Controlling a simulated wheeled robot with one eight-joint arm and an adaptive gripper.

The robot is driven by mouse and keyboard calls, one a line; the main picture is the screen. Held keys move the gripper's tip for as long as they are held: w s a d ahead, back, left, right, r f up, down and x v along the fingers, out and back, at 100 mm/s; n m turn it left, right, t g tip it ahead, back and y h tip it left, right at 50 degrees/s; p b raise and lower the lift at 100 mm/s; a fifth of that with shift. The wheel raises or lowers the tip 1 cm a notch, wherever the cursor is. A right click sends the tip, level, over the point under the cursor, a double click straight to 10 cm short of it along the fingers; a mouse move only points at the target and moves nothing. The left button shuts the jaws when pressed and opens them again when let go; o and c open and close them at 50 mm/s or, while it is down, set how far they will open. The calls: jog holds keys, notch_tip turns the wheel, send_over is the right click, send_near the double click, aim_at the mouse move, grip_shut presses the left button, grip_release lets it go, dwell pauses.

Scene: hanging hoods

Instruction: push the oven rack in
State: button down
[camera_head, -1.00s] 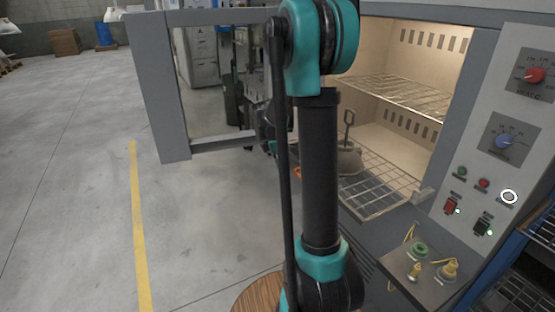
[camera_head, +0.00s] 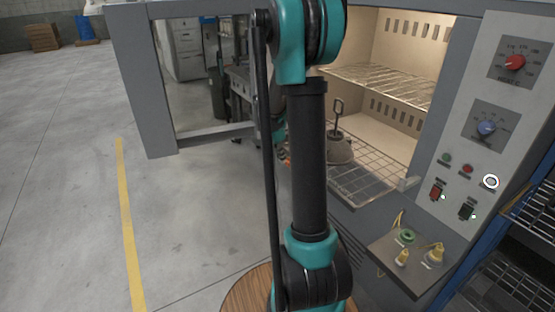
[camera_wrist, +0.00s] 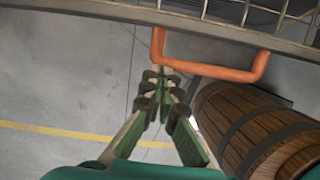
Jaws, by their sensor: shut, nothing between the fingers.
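The oven (camera_head: 462,90) stands open at the right of the head view. Its lower wire rack (camera_head: 375,188) holds a grey bell-shaped object with an upright handle (camera_head: 338,148) and reaches to the front opening. An upper rack (camera_head: 390,85) sits inside. In the wrist view, a wire rack edge (camera_wrist: 190,22) crosses the top, with an orange U-shaped handle (camera_wrist: 210,70) below it. My gripper (camera_wrist: 165,75) is shut and empty, its tips overlapping the handle's left part in the picture; contact is unclear. My arm hides most of the gripper in the head view.
The oven door (camera_head: 140,85) with a window stands open at the left. A wooden barrel (camera_wrist: 255,130) is close to the right of my gripper; its top (camera_head: 245,292) shows low in the head view. A small shelf with knobs (camera_head: 410,255) juts out. Floor at left is clear.

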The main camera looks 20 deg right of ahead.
jog(key=w+d, duration=0.1)
jog(key=d, duration=0.7)
jog(key=w+d, duration=0.2)
jog(key=d, duration=0.6)
jog(key=w+d, duration=0.2)
jog(key=d, duration=0.6)
jog(key=shift+d, duration=0.4)
jog(key=a, duration=0.1)
jog(key=a+r, duration=0.1)
jog(key=a, duration=0.2)
jog(key=shift+s+a+r, duration=0.2)
jog(key=shift+s+r, duration=0.1)
jog(key=shift+s, duration=0.05)
jog(key=v, duration=0.9)
jog(key=shift+r, duration=0.2)
